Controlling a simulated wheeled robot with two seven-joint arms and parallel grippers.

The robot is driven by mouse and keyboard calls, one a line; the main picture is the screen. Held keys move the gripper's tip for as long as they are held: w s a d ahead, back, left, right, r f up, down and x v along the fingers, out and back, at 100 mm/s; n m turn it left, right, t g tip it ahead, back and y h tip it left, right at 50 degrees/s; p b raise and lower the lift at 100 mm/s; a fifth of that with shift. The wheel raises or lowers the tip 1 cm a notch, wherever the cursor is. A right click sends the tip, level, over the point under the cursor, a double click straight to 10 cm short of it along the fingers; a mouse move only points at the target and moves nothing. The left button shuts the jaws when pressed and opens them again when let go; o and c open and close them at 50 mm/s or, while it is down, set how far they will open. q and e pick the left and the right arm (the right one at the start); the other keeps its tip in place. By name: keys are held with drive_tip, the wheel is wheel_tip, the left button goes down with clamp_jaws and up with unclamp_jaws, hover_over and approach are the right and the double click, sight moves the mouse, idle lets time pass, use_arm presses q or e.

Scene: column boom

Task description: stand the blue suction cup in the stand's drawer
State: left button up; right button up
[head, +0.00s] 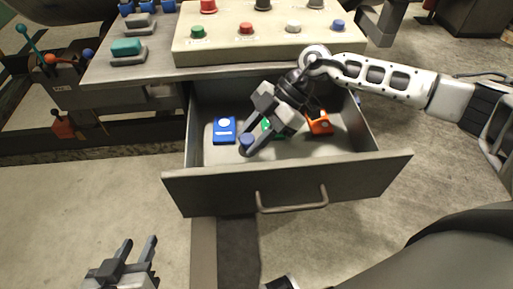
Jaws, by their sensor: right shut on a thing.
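The stand's drawer (290,186) is pulled open below the grey top of the stand. My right gripper (251,142) reaches down into the drawer from the right. It is shut on the blue suction cup (246,139), which shows as a small blue piece at the fingertips, over the drawer's left-middle part near the front wall. The fingers hide part of the cup, and I cannot tell whether it touches the drawer floor. My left gripper (139,244) is open and empty, low at the left, outside the drawer.
In the drawer, a blue box-like item (224,128) lies left of the cup. A green item (266,127) is partly hidden behind my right gripper, and an orange item (320,123) lies at the right. A button panel (270,48) stands above. Bare drawer floor shows at front right.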

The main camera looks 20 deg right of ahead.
sight(257, 159)
drive_tip(key=shift+s+d+f, duration=0.15)
drive_tip(key=shift+d+f, duration=0.05)
drive_tip(key=shift+f, duration=0.15)
wheel_tip(257, 159, down, 3)
drive_tip(key=shift+s+d+r+b, duration=0.1)
drive_tip(key=shift+d+r+b, duration=0.1)
drive_tip(key=shift+b, duration=0.15)
drive_tip(key=shift+f, duration=0.4)
drive_tip(key=shift+a, duration=0.1)
drive_tip(key=o, duration=0.9)
drive_tip(key=shift+f, duration=0.15)
drive_tip(key=shift+o, duration=0.2)
